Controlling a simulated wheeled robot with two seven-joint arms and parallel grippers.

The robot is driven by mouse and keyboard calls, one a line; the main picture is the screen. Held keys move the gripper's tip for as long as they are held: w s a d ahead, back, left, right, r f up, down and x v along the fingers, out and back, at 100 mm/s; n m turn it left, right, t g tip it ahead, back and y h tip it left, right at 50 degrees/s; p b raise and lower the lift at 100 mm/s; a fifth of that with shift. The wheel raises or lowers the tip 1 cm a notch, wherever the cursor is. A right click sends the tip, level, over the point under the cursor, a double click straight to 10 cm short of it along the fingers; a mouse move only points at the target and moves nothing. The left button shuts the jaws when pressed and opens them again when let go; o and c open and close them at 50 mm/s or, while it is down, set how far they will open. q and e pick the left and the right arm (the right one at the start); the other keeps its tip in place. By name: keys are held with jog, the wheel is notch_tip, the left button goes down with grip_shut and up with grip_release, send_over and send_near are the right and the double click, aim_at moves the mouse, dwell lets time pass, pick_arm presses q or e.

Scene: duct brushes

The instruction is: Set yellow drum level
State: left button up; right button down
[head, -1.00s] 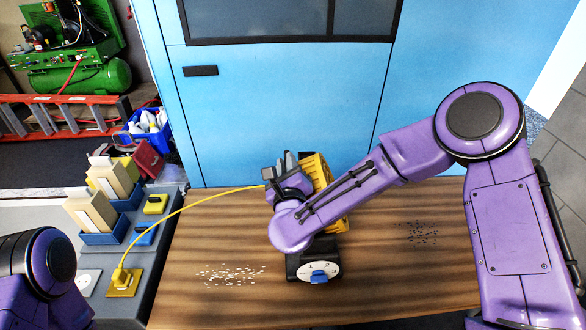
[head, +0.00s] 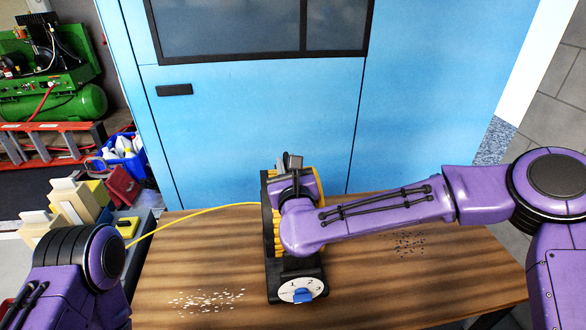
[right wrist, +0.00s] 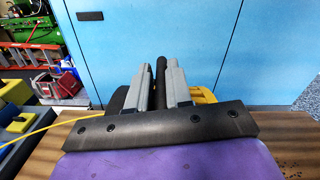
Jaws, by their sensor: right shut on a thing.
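The yellow drum (head: 277,238) stands on the wooden table in a black frame (head: 283,268), with a white dial (head: 301,289) and blue knob at its front. In the head view my right arm covers much of it; the visible frame looks nearly upright. My right gripper (head: 291,162) is above the drum's top. In the right wrist view its grey fingers (right wrist: 160,78) are closed on a black bar (right wrist: 161,72), apparently the drum's handle, with yellow behind it. Whether the base sits flat is hard to tell. My left gripper is out of view; only its arm shows at lower left.
A yellow cable (head: 180,219) runs left from the drum. Pale bits (head: 205,299) and dark bits (head: 408,243) lie scattered on the wooden table (head: 400,290). A blue cabinet (head: 250,120) stands close behind. Bins and boxes crowd the left.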

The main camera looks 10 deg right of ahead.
jog(key=c, duration=1.1)
grip_release()
jog(key=s, duration=0.3)
jog(key=s+b, duration=0.1)
jog(key=s, duration=0.3)
jog(key=s+b, duration=0.1)
jog(key=s, duration=0.2)
jog(key=shift+s+d, duration=0.25)
jog(key=shift+s, duration=0.05)
